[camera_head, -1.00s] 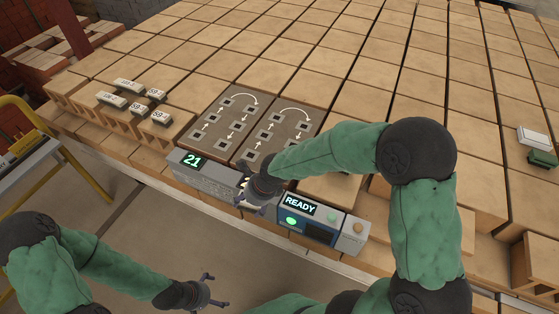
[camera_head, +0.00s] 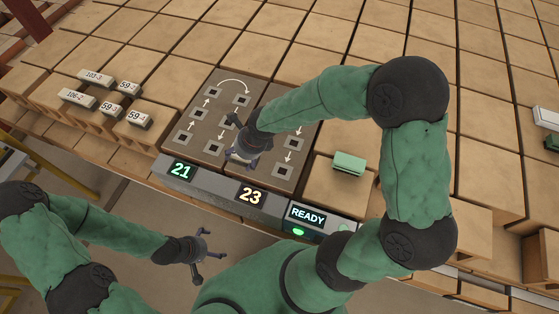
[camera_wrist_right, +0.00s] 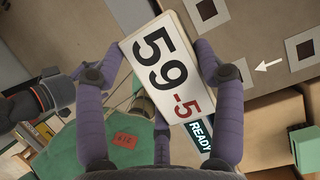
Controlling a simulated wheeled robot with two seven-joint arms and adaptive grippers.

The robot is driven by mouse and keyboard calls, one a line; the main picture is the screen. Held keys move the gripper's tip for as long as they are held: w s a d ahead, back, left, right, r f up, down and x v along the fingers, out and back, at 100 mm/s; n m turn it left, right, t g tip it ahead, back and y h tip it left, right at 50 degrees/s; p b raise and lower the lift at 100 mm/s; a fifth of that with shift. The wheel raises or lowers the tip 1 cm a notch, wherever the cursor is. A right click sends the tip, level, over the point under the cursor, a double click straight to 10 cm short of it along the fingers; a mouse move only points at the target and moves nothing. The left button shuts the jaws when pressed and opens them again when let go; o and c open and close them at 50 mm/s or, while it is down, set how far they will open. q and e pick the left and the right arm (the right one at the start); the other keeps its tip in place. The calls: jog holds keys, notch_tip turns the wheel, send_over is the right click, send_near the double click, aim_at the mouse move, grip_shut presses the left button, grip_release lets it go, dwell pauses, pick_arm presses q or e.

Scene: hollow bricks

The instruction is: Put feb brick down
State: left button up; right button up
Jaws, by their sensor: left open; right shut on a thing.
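My right gripper (camera_head: 243,152) is over the panels with square sockets and arrows. In the right wrist view it (camera_wrist_right: 160,66) is shut on a white block labelled 59-5 (camera_wrist_right: 166,72), gripped by its long sides. In the head view the held block is mostly hidden by the gripper. I see no marking "feb" on any brick. The left panel (camera_head: 228,119) and right panel (camera_head: 277,176) lie side by side; the arm covers part of the right one. My left gripper (camera_head: 201,247) is open and empty, low in front of the table edge.
Several white labelled blocks (camera_head: 93,76) stand on wooden bricks at the left. A green block (camera_head: 349,163) lies right of the panels. A white block (camera_head: 547,117) lies far right.

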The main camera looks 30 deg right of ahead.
jog(key=s+d+f+b, duration=0.1)
jog(key=d+f, duration=0.1)
jog(key=d, duration=0.1)
jog(key=s+d+f+b, duration=0.1)
jog(key=d+f, duration=0.2)
jog(key=d, duration=0.1)
jog(key=s+d+f+b, duration=0.1)
jog(key=d+f, duration=0.2)
jog(key=d, duration=0.1)
jog(key=shift+s+f, duration=0.2)
jog(key=shift+s, duration=0.1)
jog(key=f+b, duration=0.1)
jog(key=d+f+b, duration=0.1)
jog(key=f, duration=0.1)
jog(key=shift+s+f, duration=0.1)
jog(key=shift+s, duration=0.1)
jog(key=shift+f+b, duration=0.35)
jog(key=shift+f, duration=0.1)
jog(key=o, duration=1.5)
